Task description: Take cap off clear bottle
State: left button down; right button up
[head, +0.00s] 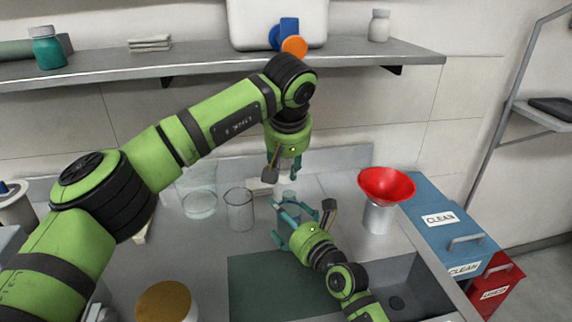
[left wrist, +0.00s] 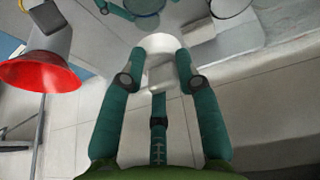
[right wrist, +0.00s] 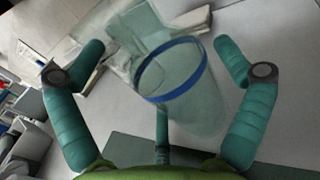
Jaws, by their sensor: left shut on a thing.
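The clear bottle (right wrist: 185,85) stands upright with a blue ring at its open mouth in the right wrist view. It is small and partly hidden in the head view (head: 289,199). My left gripper (head: 282,172) is above the bottle, pointing down, and is shut on a white cap (left wrist: 160,45), which shows between its fingertips in the left wrist view. The cap is apart from the bottle. My right gripper (right wrist: 160,60) is open, with one finger on each side of the bottle and visible gaps to it.
Glass beakers (head: 239,211) stand left of the bottle. A red funnel (head: 387,180) sits on a grey cylinder (head: 379,218) to the right. A dark green mat (head: 262,285) and a sink (head: 405,290) lie in front. A shelf (head: 215,63) runs above the counter.

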jog(key=shift+s+r, duration=0.1)
jog(key=shift+r, duration=0.1)
send_over(314, 271)
dwell(0.5)
